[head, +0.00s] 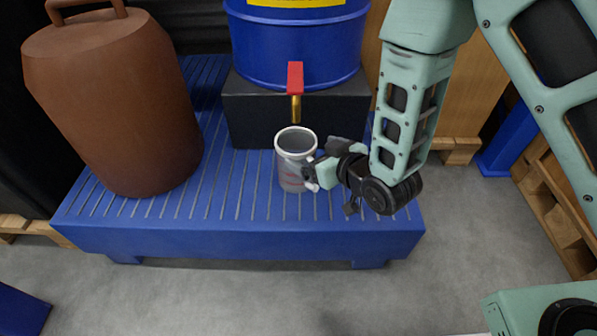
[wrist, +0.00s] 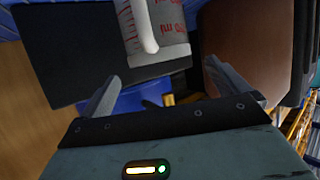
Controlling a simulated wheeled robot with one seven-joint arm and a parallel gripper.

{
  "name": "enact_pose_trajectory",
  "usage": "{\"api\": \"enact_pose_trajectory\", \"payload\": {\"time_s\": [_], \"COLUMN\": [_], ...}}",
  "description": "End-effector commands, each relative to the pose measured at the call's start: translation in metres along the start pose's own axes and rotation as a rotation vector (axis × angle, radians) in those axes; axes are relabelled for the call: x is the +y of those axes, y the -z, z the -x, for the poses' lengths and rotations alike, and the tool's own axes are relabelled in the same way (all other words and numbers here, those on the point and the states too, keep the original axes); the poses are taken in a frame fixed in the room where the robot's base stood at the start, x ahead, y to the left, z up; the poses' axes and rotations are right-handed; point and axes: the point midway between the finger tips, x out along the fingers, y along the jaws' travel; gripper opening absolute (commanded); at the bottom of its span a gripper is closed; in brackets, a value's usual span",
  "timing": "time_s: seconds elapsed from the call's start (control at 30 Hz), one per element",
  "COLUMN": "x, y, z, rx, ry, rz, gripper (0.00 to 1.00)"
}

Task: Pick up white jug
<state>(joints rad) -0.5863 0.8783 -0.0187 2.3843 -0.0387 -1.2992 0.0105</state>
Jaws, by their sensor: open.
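The white jug (head: 293,175) stands upright on a blue slatted platform (head: 240,236), below a red tap. It is translucent, with a white rim and reddish markings. The wrist view shows the jug (wrist: 172,28) at the top centre, with a pale handle strip and red print. My gripper (head: 313,174) is at the jug's right side in the head view, very close to it. In the wrist view my gripper (wrist: 163,82) is open, its fingers spread to either side of the jug's line. Whether a finger touches the jug cannot be told.
A blue drum (head: 296,40) with the red tap (head: 295,77) rests on a black block (head: 250,110) behind the jug. A large brown canister (head: 115,105) stands at the left on the platform. Slats in front of the jug are clear.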

Motion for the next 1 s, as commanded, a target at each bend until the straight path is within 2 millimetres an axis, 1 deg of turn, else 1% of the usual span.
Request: {"api": "enact_pose_trajectory", "payload": {"time_s": [0.17,0.4,0.5,0.6,0.8,0.87,0.9,0.97,1.0], "x": [0.0,0.002,0.002,0.003,0.003,0.003,0.003,0.003,0.003], "y": [-0.001,-0.001,0.0,0.002,0.002,0.002,0.002,0.002,0.003], "z": [-0.011,-0.045,-0.055,-0.059,-0.059,-0.059,-0.059,-0.059,-0.059], "rx": [0.001,0.003,0.002,0.001,0.0,0.0,0.0,0.0,0.001], "ry": [0.0,0.001,0.0,0.0,0.0,0.0,0.0,0.0,0.0], "rz": [0.001,0.0,0.001,0.0,0.0,0.0,0.0,0.0,0.0], "gripper": [1.0,1.0,1.0,1.0,1.0,0.83,0.72,0.56,0.52]}}
